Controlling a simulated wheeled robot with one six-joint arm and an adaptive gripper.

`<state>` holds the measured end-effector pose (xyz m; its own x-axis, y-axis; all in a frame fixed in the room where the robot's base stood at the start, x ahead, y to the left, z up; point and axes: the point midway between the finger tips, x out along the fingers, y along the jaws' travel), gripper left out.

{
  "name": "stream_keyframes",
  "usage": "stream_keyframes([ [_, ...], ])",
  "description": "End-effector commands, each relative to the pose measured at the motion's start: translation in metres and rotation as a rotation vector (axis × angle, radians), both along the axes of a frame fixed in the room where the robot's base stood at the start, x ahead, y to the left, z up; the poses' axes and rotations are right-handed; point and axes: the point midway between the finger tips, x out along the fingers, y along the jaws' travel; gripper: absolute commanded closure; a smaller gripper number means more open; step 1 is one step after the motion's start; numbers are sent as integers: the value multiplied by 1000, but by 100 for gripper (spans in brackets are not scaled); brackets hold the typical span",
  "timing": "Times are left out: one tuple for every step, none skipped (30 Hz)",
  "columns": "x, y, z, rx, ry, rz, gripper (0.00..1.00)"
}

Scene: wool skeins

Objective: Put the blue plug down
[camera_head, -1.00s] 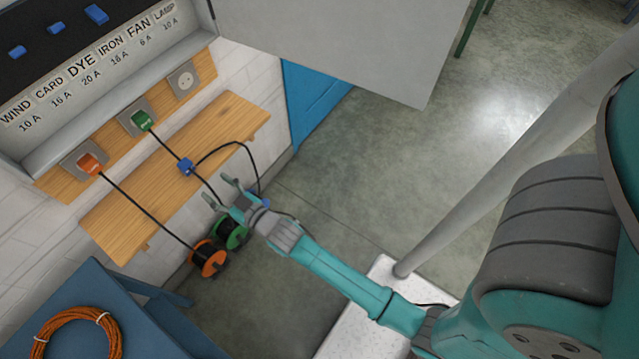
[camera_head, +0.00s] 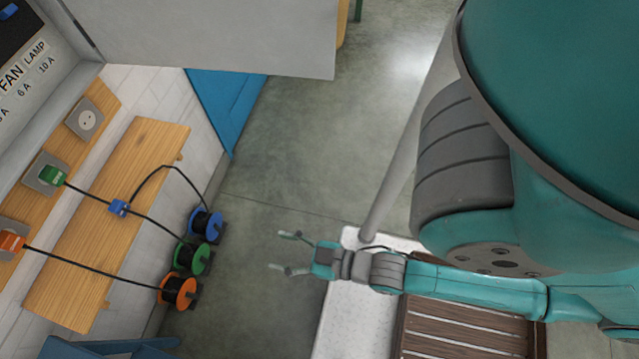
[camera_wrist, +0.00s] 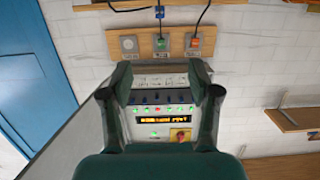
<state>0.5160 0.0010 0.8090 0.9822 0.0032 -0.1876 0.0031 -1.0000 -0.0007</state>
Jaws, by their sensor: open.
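The blue plug (camera_head: 118,207) lies on the wooden shelf (camera_head: 140,160) in the head view, with its black cable running over the shelf edge to a blue reel (camera_head: 205,224). It also shows small at the top of the wrist view (camera_wrist: 159,12). My gripper (camera_head: 283,252) is open and empty, over the floor well to the right of the shelf and apart from the plug. In the wrist view the open fingers (camera_wrist: 165,85) frame the panel, with nothing between them.
A green plug (camera_head: 52,175) and an orange plug (camera_head: 12,241) sit in wall sockets. A third socket (camera_head: 87,120) is empty. Green (camera_head: 192,259) and orange (camera_head: 178,291) reels stand below the shelf. A grey cabinet door (camera_head: 220,35) juts out above.

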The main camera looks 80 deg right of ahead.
Motion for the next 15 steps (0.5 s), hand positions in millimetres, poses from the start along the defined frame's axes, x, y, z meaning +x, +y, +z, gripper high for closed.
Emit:
stream_keyframes([
  [-18, 0, 9, 0, 17, 0, 39],
  [-27, 0, 15, 0, 25, 0, 39],
  [-37, 0, 22, 0, 34, -1, 39],
  [-45, 0, 29, 0, 40, -1, 39],
  [-52, 0, 34, 1, 46, -1, 39],
  [-60, 0, 42, 0, 53, -2, 39],
  [-66, 0, 48, 0, 57, -2, 39],
  [-70, 0, 53, 0, 62, -2, 39],
  [-76, 0, 59, 0, 67, -2, 39],
  [-79, -1, 63, 0, 71, -3, 39],
  [-82, -1, 66, -1, 74, -3, 39],
  [-86, -1, 70, -1, 78, -3, 39],
  [-87, -1, 72, -1, 79, -3, 39],
  [-88, -1, 74, -1, 80, -3, 39],
  [-90, -1, 76, -1, 82, -3, 39],
])
